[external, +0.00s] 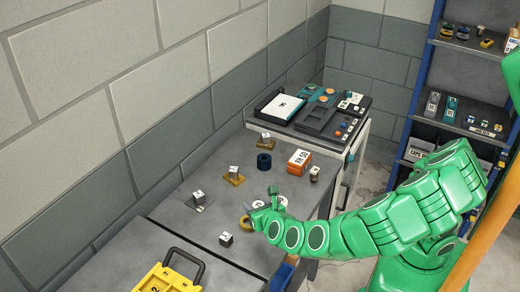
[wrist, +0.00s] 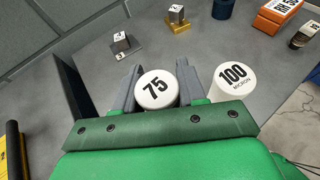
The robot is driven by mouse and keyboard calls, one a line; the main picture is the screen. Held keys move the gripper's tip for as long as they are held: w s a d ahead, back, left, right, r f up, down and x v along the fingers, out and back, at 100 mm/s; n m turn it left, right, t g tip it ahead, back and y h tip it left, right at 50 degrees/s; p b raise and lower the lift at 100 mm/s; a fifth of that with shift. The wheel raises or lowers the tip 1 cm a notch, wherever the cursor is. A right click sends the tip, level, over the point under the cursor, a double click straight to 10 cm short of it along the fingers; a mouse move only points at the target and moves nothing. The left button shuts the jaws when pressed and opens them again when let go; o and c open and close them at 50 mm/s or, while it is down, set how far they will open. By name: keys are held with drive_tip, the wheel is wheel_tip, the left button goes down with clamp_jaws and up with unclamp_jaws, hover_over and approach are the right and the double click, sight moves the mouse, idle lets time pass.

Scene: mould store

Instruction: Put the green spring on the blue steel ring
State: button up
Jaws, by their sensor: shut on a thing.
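My gripper (external: 263,207) is low over the middle of the grey bench. In the wrist view my gripper (wrist: 159,76) has its grey fingers on both sides of a white round pot marked 75 (wrist: 154,98), shut on it. A second white pot marked 100 (wrist: 234,84) stands just right of the right finger. A dark blue ring-like piece (external: 264,161) stands on the bench beyond my gripper, apart from it. It also shows at the top of the wrist view (wrist: 223,8).
An orange box (external: 300,162) stands right of the blue piece. Small blocks on plates (external: 235,175) stand to the left, and a loose dark block (external: 226,240) is nearer. A yellow ring (external: 245,222) lies beside my gripper. A yellow case (external: 167,280) is in front.

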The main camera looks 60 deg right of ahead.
drive_tip(key=w+d+r+m+g+h, duration=0.1)
drive_tip(key=d+r+m+g+h, duration=0.15)
drive_tip(key=d, duration=1.25)
drive_tip(key=w+d+r+m+g+h, duration=0.1)
drive_tip(key=d+r+m+g+h, duration=0.2)
drive_tip(key=d, duration=1.2)
hover_over(264, 155)
drive_tip(key=s, duration=0.1)
drive_tip(key=shift+t+y, duration=0.35)
drive_tip(key=shift+y, duration=0.1)
wheel_tip(264, 155, down, 7)
drive_tip(key=shift+s+f, duration=0.15)
drive_tip(key=shift+f, duration=0.05)
drive_tip(key=shift+w+d+f, duration=0.1)
drive_tip(key=shift+w+f, duration=0.5)
drive_tip(key=shift+f, duration=1.65)
drive_tip(key=shift+f, duration=0.1)
drive_tip(key=o, duration=1.1)
